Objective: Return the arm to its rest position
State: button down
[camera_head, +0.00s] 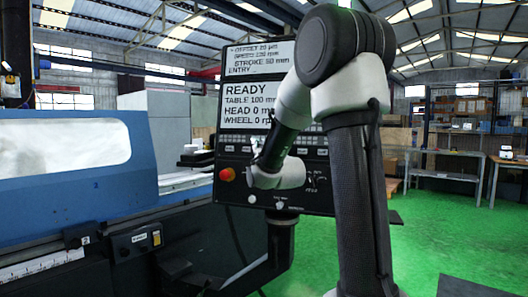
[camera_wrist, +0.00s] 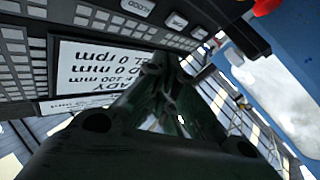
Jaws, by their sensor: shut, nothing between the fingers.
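My gripper (camera_wrist: 163,72) shows dark in the middle of the wrist view, its fingers together with nothing between them. It points toward the grinder's control panel (camera_wrist: 107,18), which appears upside down with its screen (camera_wrist: 100,75) and keys. I cannot tell whether the fingertips touch the panel. In the head view my arm is raised and bent in front of the control panel (camera_head: 232,150), covering much of its right side. My gripper is not clearly visible there. The screen (camera_head: 246,103) reads READY, with table, head and wheel lines.
The blue grinder (camera_head: 95,185) with its window fills the left. A red knob (camera_head: 227,174) sits at the panel's lower left, close to my wrist. The panel stands on a dark post (camera_head: 281,240). Green floor (camera_head: 425,245) is open at right; benches (camera_head: 455,160) stand behind.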

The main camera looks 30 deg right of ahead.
dwell(0.6)
jog(key=s+f+m+g+y, duration=0.1)
jog(key=s+f+g, duration=0.3)
jog(key=f, duration=0.5)
jog(key=s+f+m+g, duration=0.1)
jog(key=s+f+g, duration=0.3)
jog(key=f, duration=0.5)
jog(key=s+a+g, duration=0.2)
jog(key=s+a, duration=0.1)
jog(key=s, duration=0.7)
jog(key=s+a+r+g+y, duration=0.1)
jog(key=s+a+g, duration=0.2)
jog(key=s, duration=0.7)
jog(key=s+a+g, duration=0.2)
jog(key=s+g, duration=0.1)
jog(key=s, duration=0.8)
jog(key=shift+a+r+y, duration=0.35)
jog(key=shift+a+y, duration=0.05)
